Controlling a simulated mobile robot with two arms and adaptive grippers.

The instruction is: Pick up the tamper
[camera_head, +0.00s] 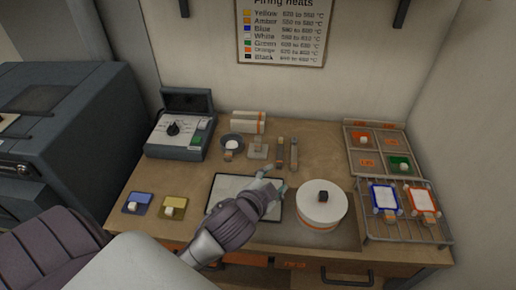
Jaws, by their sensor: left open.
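A small pale tool with a flat base and an upright handle (258,150), which looks like the tamper, stands toward the back middle of the wooden table. My left gripper (277,184) is open, above the pale rectangular panel, in front of the tool and a little to its right. It looks apart from the tool. The fingers are small and partly hidden by my own wrist. My right gripper is not in view.
A dark bowl (232,142) stands left of the tool; two slim tools (294,154) (280,152) stand right. A round white container (320,208) is close right of my gripper. A wire rack (408,232) and divided tray (368,175) fill the right side.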

